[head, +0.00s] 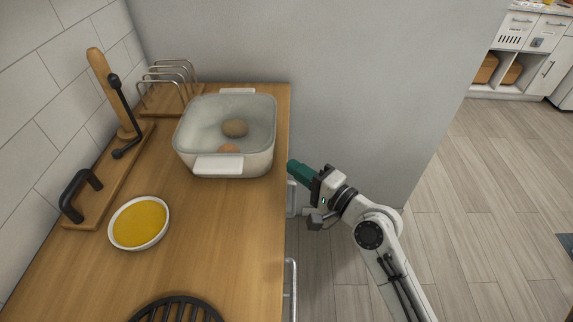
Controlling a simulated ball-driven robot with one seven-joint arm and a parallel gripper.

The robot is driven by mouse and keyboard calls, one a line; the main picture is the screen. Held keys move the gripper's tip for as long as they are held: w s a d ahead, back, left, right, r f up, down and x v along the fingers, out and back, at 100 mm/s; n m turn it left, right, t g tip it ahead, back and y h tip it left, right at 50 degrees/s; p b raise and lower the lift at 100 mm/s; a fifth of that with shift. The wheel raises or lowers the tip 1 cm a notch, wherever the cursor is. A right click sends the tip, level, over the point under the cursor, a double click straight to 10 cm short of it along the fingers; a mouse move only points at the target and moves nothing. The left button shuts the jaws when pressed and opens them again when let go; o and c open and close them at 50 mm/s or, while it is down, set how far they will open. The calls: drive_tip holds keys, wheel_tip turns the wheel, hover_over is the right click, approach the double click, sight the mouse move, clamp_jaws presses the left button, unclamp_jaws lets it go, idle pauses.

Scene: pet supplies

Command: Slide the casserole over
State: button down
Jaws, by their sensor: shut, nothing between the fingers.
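The casserole (182,151) is a pale, rounded rectangular dish with white handles at its near and far ends. It sits upright on the wooden counter, close to the right edge and near the back wall. A brown round item (235,128) and a lighter, orange-brown one (229,149) lie inside it. My gripper (292,165) has green fingers and is shut and empty. It is just right of the casserole's near right corner, by the counter edge, pointing left.
A white bowl of yellow contents (139,222) stands at left on the counter (220,235). A dark round grate (176,309) lies at the front. A wooden board with black handle (100,206) and a wire rack (170,98) line the tiled wall. Bare wood lies in front of the casserole.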

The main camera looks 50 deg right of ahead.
drive_tip(key=shift+w+a+p, duration=0.35)
drive_tip(key=shift+w+a, duration=0.55)
drive_tip(key=shift+w+a+r+p, duration=0.2)
drive_tip(key=shift+w+p, duration=0.1)
drive_tip(key=shift+p, duration=0.1)
drive_tip(key=w+a+p, duration=0.5)
drive_tip(key=w, duration=0.1)
drive_tip(key=shift+a, duration=0.25)
drive_tip(key=shift+w+a+f, duration=0.15)
drive_tip(key=shift+w+a, duration=0.05)
drive_tip(key=shift+w, duration=0.05)
drive_tip(key=shift+s+d, duration=0.1)
